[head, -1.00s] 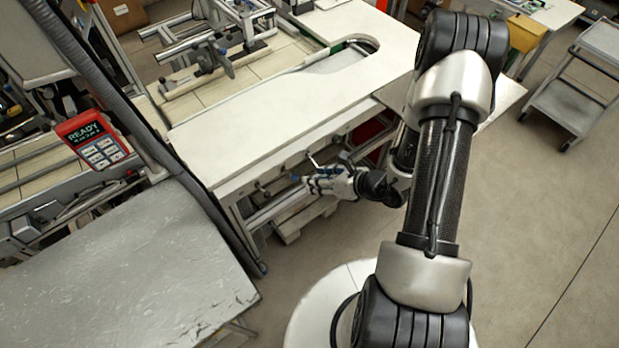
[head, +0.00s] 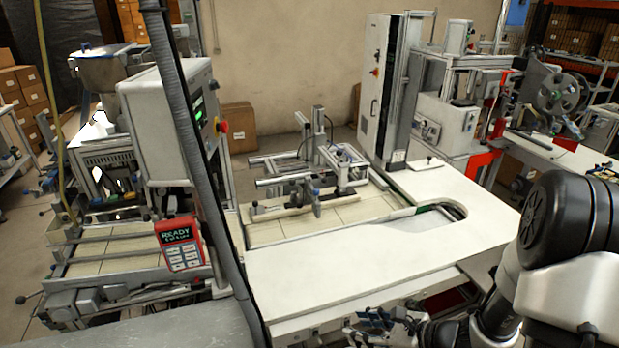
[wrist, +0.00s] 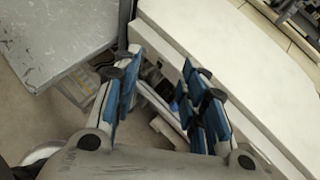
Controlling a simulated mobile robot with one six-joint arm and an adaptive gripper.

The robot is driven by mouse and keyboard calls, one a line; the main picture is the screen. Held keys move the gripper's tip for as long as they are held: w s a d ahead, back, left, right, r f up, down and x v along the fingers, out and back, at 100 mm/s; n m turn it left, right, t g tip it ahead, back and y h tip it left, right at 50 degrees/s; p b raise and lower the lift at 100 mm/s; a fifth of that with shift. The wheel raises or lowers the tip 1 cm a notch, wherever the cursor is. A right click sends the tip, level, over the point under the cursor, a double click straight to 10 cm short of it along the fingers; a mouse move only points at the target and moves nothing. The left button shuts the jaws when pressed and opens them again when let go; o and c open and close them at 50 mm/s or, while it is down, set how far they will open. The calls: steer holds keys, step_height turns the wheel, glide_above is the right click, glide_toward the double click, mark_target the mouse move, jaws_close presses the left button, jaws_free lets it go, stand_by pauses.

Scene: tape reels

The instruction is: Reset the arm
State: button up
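My arm fills the lower right of the head view, folded down beside the white table (head: 330,265). My gripper (head: 388,322) shows at the bottom edge of the head view, just in front of the table's front edge. In the wrist view my gripper (wrist: 158,100) has its blue-padded fingers spread wide apart with nothing between them. Past the fingers lie the white tabletop edge (wrist: 215,45) on the right and a worn grey table (wrist: 60,38) on the left.
A red control box reading READY (head: 180,245) hangs at left beside a dark hose (head: 180,110). A metal frame fixture (head: 315,165) stands on the tiled bed. A machine with a tape reel (head: 557,95) is at the back right. The white tabletop is mostly clear.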

steer(key=s+a+r+n+g+h+b, duration=0.1)
steer(key=s+a+r+n+g+b, duration=0.5)
steer(key=s+r+n, duration=0.65)
steer(key=s+d+r+n+t+h+b, duration=0.1)
steer(key=s+d+n+t+h, duration=0.2)
steer(key=s+d+n+h, duration=0.4)
steer(key=n+h, duration=0.1)
steer(key=n, duration=0.4)
steer(key=shift+s+r+t, duration=0.25)
steer(key=shift+t, duration=0.15)
steer(key=shift+n, duration=0.25)
